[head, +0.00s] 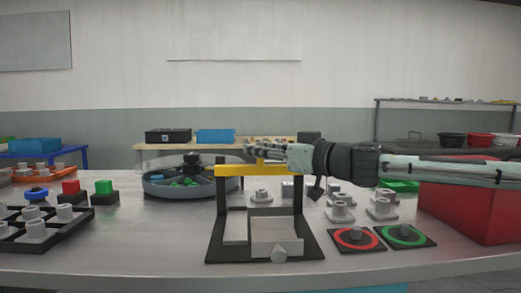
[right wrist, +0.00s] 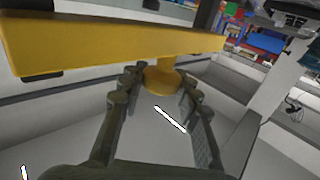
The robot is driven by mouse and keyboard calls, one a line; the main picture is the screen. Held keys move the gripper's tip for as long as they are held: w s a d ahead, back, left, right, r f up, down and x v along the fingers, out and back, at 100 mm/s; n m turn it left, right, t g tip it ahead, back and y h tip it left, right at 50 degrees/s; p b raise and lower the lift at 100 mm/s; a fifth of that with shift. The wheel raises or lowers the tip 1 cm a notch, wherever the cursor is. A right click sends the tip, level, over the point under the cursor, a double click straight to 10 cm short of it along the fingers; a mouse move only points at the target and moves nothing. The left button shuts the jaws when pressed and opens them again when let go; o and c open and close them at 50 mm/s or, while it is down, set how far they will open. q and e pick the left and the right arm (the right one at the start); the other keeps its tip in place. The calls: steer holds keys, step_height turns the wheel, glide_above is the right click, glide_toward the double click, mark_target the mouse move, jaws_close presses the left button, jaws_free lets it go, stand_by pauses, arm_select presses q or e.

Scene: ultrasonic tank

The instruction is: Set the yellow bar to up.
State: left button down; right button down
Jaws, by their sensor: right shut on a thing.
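The yellow bar (head: 230,171) lies level across the tops of two black posts (head: 223,202) on a black base plate, in the middle of the head view. In the right wrist view the yellow bar (right wrist: 110,42) crosses the top of the picture, with a round yellow knob (right wrist: 163,78) on its side. My right gripper (head: 262,150) comes in from the right just above and behind the bar. Its fingers (right wrist: 158,90) are on both sides of the knob and shut on it. My left gripper is in neither view.
A round grey tray (head: 160,188) stands behind left, and a black rack (head: 70,228) at left.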

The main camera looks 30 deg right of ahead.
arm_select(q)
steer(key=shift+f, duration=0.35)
arm_select(e)
steer(key=shift+d+r, duration=0.1)
steer(key=shift+r, duration=0.3)
steer(key=c, duration=1.2)
jaws_free()
steer(key=shift+o, duration=0.7)
steer(key=shift+f, duration=0.1)
steer(key=v, duration=1.2)
steer(key=shift+f, duration=0.1)
